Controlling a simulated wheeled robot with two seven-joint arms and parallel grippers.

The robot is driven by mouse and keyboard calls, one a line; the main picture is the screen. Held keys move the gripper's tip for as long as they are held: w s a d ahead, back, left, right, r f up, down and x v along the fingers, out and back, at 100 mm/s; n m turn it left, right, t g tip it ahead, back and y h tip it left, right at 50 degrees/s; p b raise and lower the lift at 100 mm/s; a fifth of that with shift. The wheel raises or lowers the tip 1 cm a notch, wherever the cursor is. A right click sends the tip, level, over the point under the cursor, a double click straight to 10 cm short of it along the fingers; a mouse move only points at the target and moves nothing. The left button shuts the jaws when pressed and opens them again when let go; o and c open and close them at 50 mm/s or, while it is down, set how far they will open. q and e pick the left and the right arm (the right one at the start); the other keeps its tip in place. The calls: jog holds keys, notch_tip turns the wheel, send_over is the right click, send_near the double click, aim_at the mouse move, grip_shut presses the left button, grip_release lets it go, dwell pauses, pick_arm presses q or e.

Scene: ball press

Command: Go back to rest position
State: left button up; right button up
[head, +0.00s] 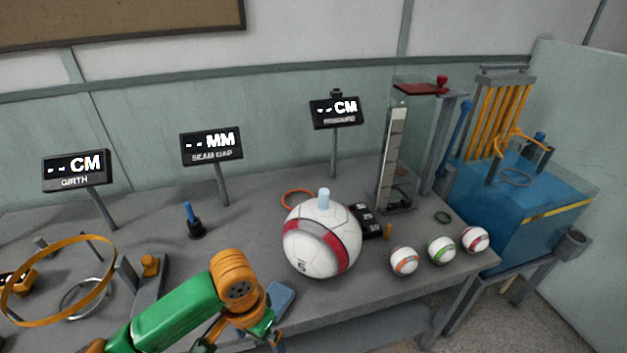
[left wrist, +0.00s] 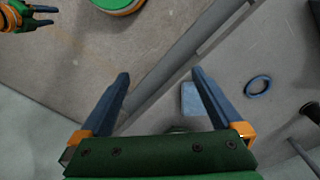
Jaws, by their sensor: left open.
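My left arm, green with orange joints, comes in from the lower left in the head view, low over the table's front edge. My left gripper (head: 272,338) is small and partly cut off there. In the left wrist view my left gripper (left wrist: 162,78) shows two dark blue fingers spread wide with nothing between them. Another gripper, which looks like my right gripper (left wrist: 43,15), shows at the top left of that view, its two dark fingers apart and empty. My right gripper is out of the head view.
A large white ball with a red band (head: 320,236) stands on the grey table (head: 250,208) beyond my left gripper. A blue-grey pad (head: 281,298) lies close to it. Several small balls, an orange hoop (head: 108,282) and display stands surround it.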

pick_arm(q)
jog(key=w+d+f+n+t+h, duration=0.1)
jog(key=w+f+n+h, duration=0.2)
jog(key=f, duration=0.7)
jog(key=s+a+f+n+t+y, duration=0.15)
jog(key=a+f, duration=0.25)
jog(key=f, duration=0.6)
jog(key=s+a+f, duration=0.2)
jog(key=s+f, duration=0.2)
jog(key=s, duration=0.5)
jog(key=s+a+f+m+g+y, duration=0.1)
jog(key=s+a+f, duration=0.1)
jog(key=s+f, duration=0.3)
jog(key=s+a+f+y, duration=0.1)
jog(key=s+f, duration=0.3)
jog(key=s, duration=0.9)
jog(key=shift+s+a+f+g, duration=0.2)
jog(key=shift+a+f+g, duration=0.1)
jog(key=shift+a+g, duration=0.1)
